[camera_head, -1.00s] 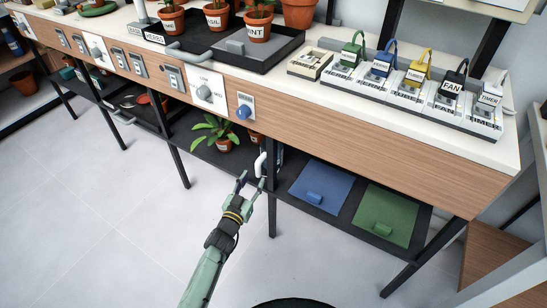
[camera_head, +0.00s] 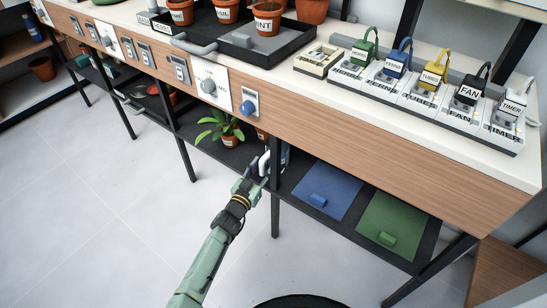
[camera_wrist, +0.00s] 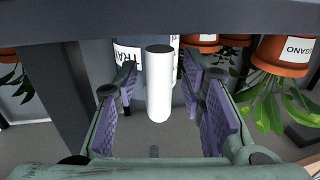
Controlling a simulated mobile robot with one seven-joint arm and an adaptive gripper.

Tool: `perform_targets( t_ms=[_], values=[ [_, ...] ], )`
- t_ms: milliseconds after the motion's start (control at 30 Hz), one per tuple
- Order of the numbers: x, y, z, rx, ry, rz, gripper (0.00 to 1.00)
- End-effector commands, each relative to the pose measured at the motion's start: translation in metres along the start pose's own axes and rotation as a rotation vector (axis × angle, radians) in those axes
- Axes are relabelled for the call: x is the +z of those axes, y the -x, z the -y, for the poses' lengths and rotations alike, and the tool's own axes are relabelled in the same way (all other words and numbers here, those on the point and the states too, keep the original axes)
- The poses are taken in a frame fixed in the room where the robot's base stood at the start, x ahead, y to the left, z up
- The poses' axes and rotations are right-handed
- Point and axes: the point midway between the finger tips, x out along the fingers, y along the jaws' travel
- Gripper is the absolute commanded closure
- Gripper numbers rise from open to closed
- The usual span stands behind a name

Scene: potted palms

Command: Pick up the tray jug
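The tray jug (camera_head: 285,158) stands on the lower shelf, mostly hidden behind a dark table leg and my gripper. Its white handle (camera_head: 264,163) faces my gripper. In the wrist view the white upright handle (camera_wrist: 158,85) is between my two purple-padded fingers, with gaps on both sides. A label reading "TRA" (camera_wrist: 128,57) shows behind it, partly covered by a finger. My gripper (camera_head: 257,172) is open around the handle; it also shows in the wrist view (camera_wrist: 165,100).
A dark table leg (camera_head: 275,195) stands right beside my gripper. A potted plant (camera_head: 229,138) is on the shelf to the left. Blue (camera_head: 328,190) and green (camera_head: 392,226) panels lie to the right. The wooden tabletop front (camera_head: 340,150) overhangs the shelf.

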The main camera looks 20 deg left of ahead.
Motion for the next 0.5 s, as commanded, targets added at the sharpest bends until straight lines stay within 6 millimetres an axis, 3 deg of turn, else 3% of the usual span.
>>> perform_targets(
  t_ms=[500],
  values=[
    [0.0, 0.0, -0.0004, 0.0, 0.0, 0.0, 1.0]
  ],
)
